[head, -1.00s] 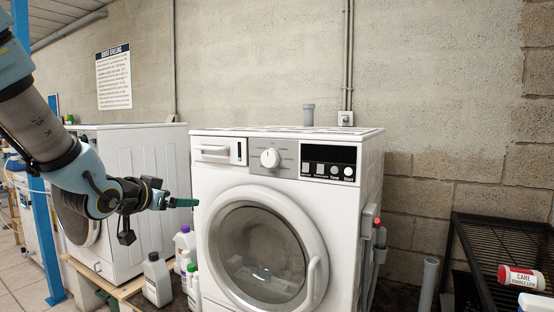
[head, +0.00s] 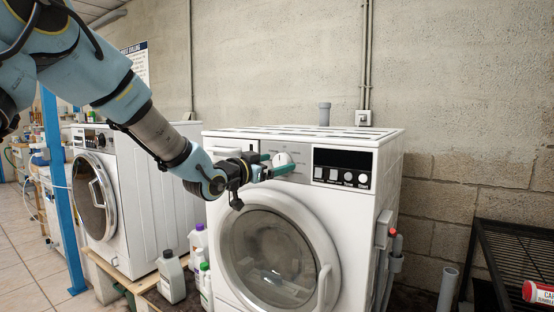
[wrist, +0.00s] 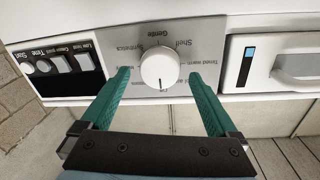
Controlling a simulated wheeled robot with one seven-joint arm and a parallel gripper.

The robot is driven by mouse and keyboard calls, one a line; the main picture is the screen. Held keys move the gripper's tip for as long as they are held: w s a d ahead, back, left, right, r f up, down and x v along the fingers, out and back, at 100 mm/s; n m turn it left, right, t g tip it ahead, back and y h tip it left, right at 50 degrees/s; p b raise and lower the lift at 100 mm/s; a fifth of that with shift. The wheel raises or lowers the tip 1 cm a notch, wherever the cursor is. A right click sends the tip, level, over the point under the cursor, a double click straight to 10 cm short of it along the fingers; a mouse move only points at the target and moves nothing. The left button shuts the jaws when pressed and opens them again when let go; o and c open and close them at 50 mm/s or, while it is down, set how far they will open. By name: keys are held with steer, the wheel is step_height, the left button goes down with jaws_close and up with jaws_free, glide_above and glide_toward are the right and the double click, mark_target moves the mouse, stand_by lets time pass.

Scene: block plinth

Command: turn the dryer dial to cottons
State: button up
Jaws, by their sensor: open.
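The white round dial (head: 283,160) is on the grey control panel of the front-loading machine (head: 213,220). In the wrist view the dial (wrist: 160,68) sits upside down among printed labels, some reading "Shelf", "Gentle", "Synthetics" and "Timed warm". A cottons label cannot be made out. A short dark mark shows at the dial's lower edge in that view. My gripper (head: 280,164) is open, its green fingers pointing at the panel. In the wrist view my gripper (wrist: 163,84) has one finger on each side of the dial, with visible gaps. Contact is not seen.
A dark display with buttons (head: 342,168) is right of the dial. A drawer handle (wrist: 295,70) is on its other side. A second machine (head: 145,195) and bottles (head: 172,277) stand to the left. A black rack (head: 510,245) stands at right.

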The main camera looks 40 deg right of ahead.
steer(key=shift+w+d, duration=0.1)
steer(key=shift+d, duration=0.45)
steer(key=c, duration=1.4)
steer(key=shift+o, duration=0.2)
steer(key=shift+f+m+b, duration=0.15)
steer(key=shift+m+b, duration=0.15)
steer(key=shift+b, duration=0.2)
